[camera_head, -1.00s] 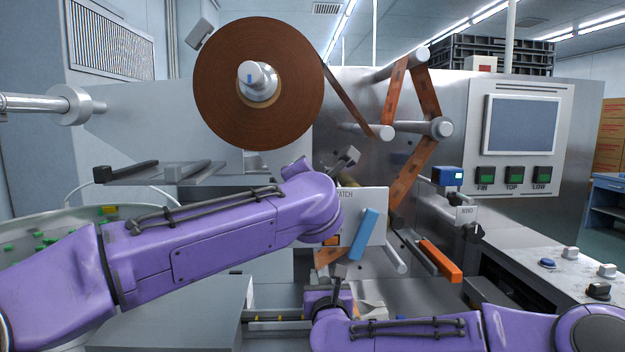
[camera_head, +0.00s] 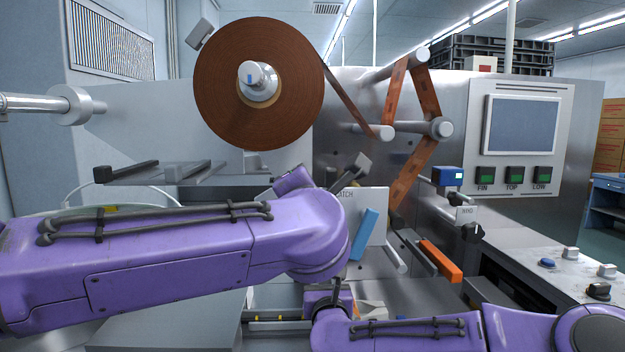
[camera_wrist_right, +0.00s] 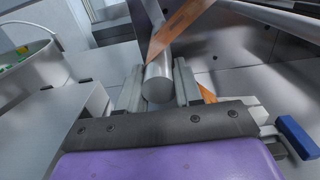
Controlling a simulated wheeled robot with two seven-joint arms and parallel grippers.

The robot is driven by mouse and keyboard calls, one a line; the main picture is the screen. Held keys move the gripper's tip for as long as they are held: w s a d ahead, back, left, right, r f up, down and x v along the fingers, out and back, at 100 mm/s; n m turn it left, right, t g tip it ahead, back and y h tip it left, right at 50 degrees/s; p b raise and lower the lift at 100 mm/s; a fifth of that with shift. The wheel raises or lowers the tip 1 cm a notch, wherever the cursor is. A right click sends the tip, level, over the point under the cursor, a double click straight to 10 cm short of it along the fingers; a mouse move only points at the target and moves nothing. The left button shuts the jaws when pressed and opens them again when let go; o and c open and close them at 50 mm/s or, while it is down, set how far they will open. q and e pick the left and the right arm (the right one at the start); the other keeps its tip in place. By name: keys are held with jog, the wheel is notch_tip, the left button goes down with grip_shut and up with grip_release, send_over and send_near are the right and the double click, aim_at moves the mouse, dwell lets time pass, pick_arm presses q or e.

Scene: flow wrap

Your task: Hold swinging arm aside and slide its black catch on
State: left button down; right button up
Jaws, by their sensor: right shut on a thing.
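In the right wrist view my right gripper (camera_wrist_right: 158,88) is shut on a grey cylinder end (camera_wrist_right: 158,76), one finger on each side; orange film runs just behind it. In the head view the right wrist is low in the centre and its fingers are hidden. My left arm crosses from the left; its gripper (camera_head: 354,170) is a small grey shape beside a pale plate (camera_head: 376,205), whose lettering is partly covered. Its finger gap is too small to judge. A blue bar (camera_head: 364,232) leans on that plate. I cannot identify the black catch or the whole swinging arm for certain.
A large brown film roll (camera_head: 225,85) hangs above my left arm. Rollers carry film (camera_head: 408,175) down at the right. An orange bar (camera_head: 440,260), a black knob (camera_head: 474,231) and a control panel (camera_head: 521,125) lie right of the plate.

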jog(key=o, duration=1)
jog(key=shift+d+f, duration=0.15)
jog(key=shift+f, duration=0.35)
jog(key=shift+w+d+r, duration=0.1)
jog(key=shift+d, duration=0.05)
jog(key=shift+s, duration=0.2)
jog(key=shift+s+r+b, duration=0.15)
jog(key=shift+s+b, duration=0.5)
jog(key=shift+s, duration=1.05)
jog(key=shift+s+r+b, duration=0.1)
jog(key=shift+s+b, duration=0.5)
jog(key=shift+s, duration=1.05)
